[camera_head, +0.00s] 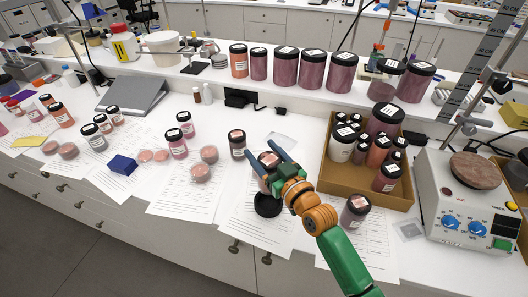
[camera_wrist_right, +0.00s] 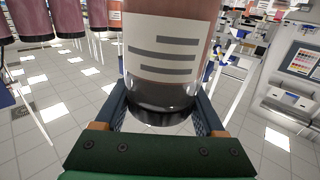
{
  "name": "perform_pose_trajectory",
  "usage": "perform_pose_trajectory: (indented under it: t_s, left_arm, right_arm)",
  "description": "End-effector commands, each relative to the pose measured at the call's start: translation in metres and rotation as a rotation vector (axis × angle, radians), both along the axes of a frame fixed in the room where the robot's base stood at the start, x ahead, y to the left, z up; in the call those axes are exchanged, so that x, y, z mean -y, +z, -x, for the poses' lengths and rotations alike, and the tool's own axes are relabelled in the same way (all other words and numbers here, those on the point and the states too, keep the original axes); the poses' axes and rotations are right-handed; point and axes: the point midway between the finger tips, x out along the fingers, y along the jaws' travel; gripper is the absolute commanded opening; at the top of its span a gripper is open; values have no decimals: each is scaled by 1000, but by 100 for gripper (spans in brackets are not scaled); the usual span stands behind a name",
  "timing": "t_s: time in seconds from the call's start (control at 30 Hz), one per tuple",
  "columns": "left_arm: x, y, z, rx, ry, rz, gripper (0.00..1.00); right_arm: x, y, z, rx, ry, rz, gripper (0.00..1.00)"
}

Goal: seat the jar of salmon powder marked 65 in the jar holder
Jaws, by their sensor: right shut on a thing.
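My right gripper (camera_head: 274,158) is shut on a jar of salmon powder (camera_head: 266,160) with a dark lid, above the papers on the bench. In the right wrist view the jar (camera_wrist_right: 168,50) stands between the two fingers. It shows pinkish-brown glass, a white label with grey bars and a dark glossy end nearest the gripper. I cannot read a 65 on it. My left gripper is not in view.
A dark-lidded jar (camera_head: 237,144) stands close left of the held jar. A cardboard box (camera_head: 400,197) of jars is to the right, with a lone jar (camera_head: 354,212) in front of it. A hotplate (camera_head: 455,215) stands further right. Several jars line the raised shelf behind.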

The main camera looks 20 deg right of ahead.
Motion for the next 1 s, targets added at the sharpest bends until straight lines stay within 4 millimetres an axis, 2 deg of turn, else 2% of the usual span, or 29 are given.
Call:
perform_pose_trajectory:
  t_s: [0.03, 0.3, 0.4, 1.0]
  left_arm:
    - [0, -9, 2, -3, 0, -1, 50]
    - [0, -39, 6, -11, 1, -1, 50]
    - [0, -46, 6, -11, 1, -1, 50]
    - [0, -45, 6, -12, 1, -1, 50]
  right_arm:
    - [0, -9, 0, 0, 0, 0, 0]
    - [0, -46, 0, 0, 0, -1, 0]
    - [0, -54, 0, 1, -1, -1, 0]
    - [0, -54, 0, 1, 0, 0, 0]
